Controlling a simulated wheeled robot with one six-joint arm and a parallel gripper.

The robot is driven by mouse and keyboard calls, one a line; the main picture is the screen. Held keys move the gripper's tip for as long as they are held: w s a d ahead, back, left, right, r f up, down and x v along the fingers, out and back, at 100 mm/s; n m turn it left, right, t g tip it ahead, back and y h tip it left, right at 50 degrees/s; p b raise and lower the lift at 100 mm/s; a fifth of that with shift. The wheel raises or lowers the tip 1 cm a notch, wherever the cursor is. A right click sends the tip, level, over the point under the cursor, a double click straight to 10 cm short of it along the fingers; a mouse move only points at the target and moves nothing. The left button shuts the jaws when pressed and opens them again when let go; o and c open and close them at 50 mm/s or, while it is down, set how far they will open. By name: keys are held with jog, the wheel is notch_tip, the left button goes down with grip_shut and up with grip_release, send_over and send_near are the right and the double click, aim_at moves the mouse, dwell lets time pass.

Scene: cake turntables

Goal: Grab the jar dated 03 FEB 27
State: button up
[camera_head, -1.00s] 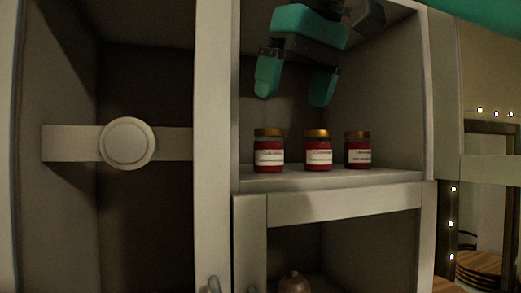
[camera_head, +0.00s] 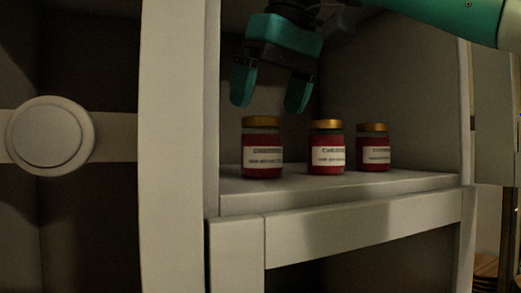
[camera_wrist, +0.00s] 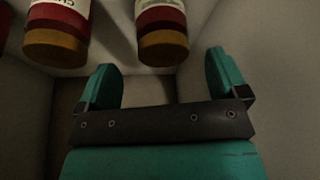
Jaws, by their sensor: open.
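Three red jars with gold lids and white labels stand upright in a row on the cabinet shelf: a left jar (camera_head: 262,148), a middle jar (camera_head: 326,148) and a right jar (camera_head: 373,148). Their label print is too blurred to read, so I cannot tell which is dated 03 FEB 27. My gripper (camera_head: 270,98) is open and empty, its fingers pointing down, above the jars' level near the left and middle ones. In the wrist view, two jars (camera_wrist: 57,30) (camera_wrist: 162,30) show fully enough to see their lids, beyond the open fingers (camera_wrist: 165,82); a third is cut off at the left edge.
The jars stand on a pale shelf (camera_head: 400,186) inside an open cabinet bay. A thick upright post (camera_head: 180,150) bounds it at left, and a side wall (camera_head: 430,100) at right. A round knob-like disc (camera_head: 50,137) is on a bar further left.

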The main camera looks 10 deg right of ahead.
aim_at(261, 133)
jog(key=b+x, duration=0.1)
jog(key=x, duration=0.4)
jog(key=shift+a+f+b, duration=0.15)
jog(key=shift+f+b, duration=0.2)
jog(key=shift+f, duration=0.1)
jog(key=shift+r, duration=0.1)
jog(key=c, duration=1.1)
